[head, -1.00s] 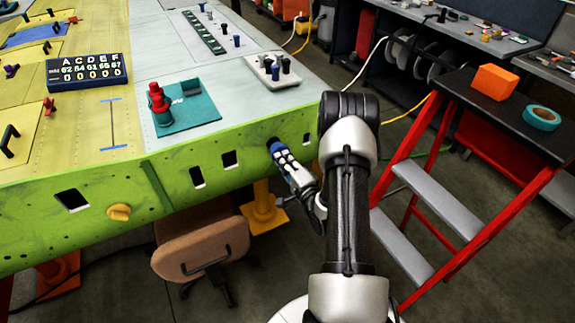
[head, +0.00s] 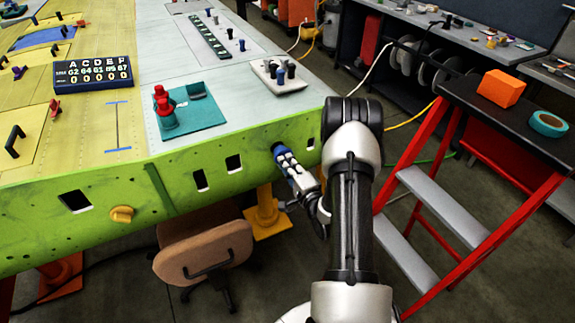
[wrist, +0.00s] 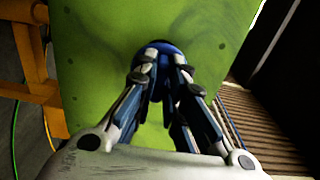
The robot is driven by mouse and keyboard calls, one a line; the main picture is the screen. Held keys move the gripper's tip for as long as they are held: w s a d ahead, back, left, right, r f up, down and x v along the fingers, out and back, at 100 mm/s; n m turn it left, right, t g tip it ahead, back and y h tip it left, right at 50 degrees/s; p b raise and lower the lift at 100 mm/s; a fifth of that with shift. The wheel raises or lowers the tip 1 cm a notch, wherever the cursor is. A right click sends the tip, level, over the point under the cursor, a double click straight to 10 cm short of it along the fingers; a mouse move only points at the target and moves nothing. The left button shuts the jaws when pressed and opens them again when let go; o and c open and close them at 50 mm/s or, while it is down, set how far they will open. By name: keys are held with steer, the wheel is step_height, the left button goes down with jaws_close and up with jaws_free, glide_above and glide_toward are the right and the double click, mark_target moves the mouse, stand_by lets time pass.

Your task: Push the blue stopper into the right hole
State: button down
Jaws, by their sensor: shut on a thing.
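My gripper (head: 281,154) is at the green side face (head: 215,192) of the wing jig, toward the face's right end. In the wrist view my gripper (wrist: 163,72) is shut on the blue stopper (wrist: 158,48), which is a rounded blue piece between the fingertips. The stopper is against the green panel (wrist: 120,22). The fingers hide most of it, and I cannot tell how deep it sits or see the hole's rim.
A red stepladder (head: 440,190) with an orange box (head: 501,88) and teal tape (head: 548,123) stands on the right. A brown chair (head: 205,252) is below the jig. A teal plate (head: 200,112) with red pieces and a white stopper tray (head: 290,84) lie on top.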

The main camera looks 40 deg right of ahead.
steer(key=shift+w, duration=0.1)
stand_by(0.7)
steer(key=shift+b+x, duration=0.9)
steer(key=shift+x, duration=1.25)
steer(key=c, duration=1.6)
jaws_free()
steer(key=shift+o, duration=0.2)
steer(key=v, duration=1.2)
